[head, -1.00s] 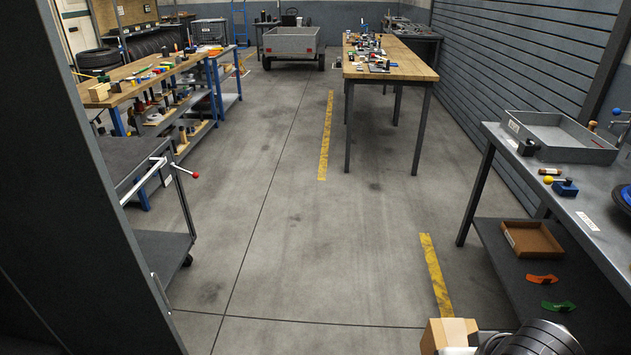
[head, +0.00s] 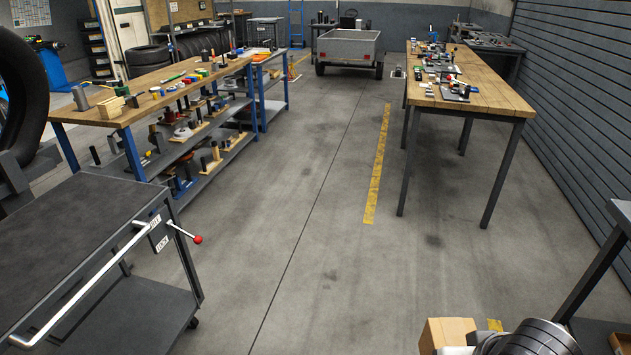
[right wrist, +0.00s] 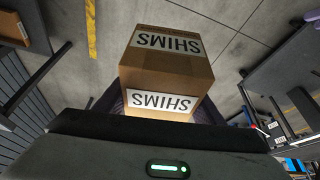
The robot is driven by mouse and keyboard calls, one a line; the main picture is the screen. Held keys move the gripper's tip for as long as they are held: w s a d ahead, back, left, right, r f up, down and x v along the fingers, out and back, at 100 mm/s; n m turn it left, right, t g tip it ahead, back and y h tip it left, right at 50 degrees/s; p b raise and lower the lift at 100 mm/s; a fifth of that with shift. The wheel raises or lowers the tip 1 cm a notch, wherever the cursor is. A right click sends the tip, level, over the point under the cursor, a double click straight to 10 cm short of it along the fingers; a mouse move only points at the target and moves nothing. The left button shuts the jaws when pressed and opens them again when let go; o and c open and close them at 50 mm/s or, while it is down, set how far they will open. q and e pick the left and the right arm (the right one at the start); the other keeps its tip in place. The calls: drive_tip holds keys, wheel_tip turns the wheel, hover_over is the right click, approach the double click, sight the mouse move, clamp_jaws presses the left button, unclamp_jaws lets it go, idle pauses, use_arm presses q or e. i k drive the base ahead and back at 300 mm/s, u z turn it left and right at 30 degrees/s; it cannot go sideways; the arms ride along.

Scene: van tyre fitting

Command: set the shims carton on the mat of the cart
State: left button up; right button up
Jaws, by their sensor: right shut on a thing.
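The shims carton (right wrist: 160,75) is a brown cardboard box with white SHIMS labels, filling the middle of the right wrist view. It also shows at the bottom of the head view (head: 445,333). My right gripper (right wrist: 160,115) is shut on it and holds it above the floor; its fingers are mostly hidden by the carton. The cart (head: 85,215) stands at the lower left of the head view, with a dark mat surface on top, a white push handle and a red-knobbed lever. The visible part of its top is bare. My left gripper is not in view.
A wooden bench (head: 160,88) with several small items stands behind the cart. Another wooden table (head: 480,95) is at right, and a grey trailer (head: 348,47) at the back. Open floor (head: 310,220) lies between. A large tyre (head: 25,80) is at the left edge.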

sight(53, 237)
drive_tip(key=u, duration=0.65)
drive_tip(key=i, duration=1.25)
drive_tip(key=u, duration=1.5)
drive_tip(key=i, duration=0.7)
drive_tip(key=u, duration=0.45)
